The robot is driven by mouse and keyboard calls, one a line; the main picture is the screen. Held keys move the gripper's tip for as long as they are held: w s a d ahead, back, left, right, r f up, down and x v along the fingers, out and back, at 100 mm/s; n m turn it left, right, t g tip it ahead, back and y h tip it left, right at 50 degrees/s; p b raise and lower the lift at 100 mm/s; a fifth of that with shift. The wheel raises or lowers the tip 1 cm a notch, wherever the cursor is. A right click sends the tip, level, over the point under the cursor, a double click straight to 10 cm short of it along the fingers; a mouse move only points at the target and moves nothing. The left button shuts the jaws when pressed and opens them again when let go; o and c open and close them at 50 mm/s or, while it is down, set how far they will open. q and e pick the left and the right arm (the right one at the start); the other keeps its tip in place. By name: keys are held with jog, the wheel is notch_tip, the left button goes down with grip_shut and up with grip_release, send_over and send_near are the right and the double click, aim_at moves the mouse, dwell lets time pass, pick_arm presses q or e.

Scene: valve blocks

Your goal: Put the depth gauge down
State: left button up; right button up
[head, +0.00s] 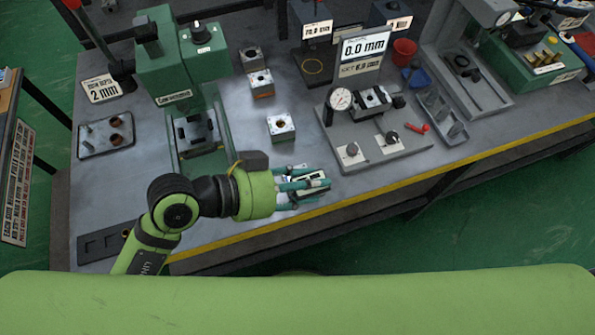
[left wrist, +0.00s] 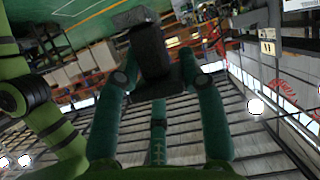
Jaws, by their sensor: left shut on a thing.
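My left gripper (head: 318,184) reaches in over the front of the grey workbench (head: 235,215). Its green fingers are shut on the depth gauge (head: 308,181), which is partly hidden by them in the head view. In the left wrist view the gauge (left wrist: 150,52) is a dark grey blocky body between the fingertips (left wrist: 155,80). I cannot tell whether the gauge touches the bench. My right gripper is in neither view.
A steel valve block (head: 281,127) stands just behind the gripper, with two more blocks further back. A plate with a dial indicator (head: 340,98) lies to the right. A green press (head: 190,75) stands at left. A dark slotted plate (head: 103,242) lies at front left.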

pick_arm(q)
jog(key=shift+s+d, duration=0.4)
jog(key=shift+s, duration=0.15)
jog(key=shift+f, duration=0.2)
jog(key=w+a+f, duration=0.1)
jog(key=w+f, duration=0.2)
jog(key=w+a+f+b, duration=0.1)
jog(key=w+f, duration=0.6)
jog(key=w, duration=0.1)
jog(key=shift+a+f+b, duration=0.3)
jog(key=shift+a, duration=0.1)
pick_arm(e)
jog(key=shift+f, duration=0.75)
pick_arm(q)
jog(key=shift+s+f, duration=0.1)
jog(key=shift+f, duration=0.25)
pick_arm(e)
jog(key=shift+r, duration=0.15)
pick_arm(q)
jog(key=shift+f, duration=0.15)
jog(key=o, duration=1.3)
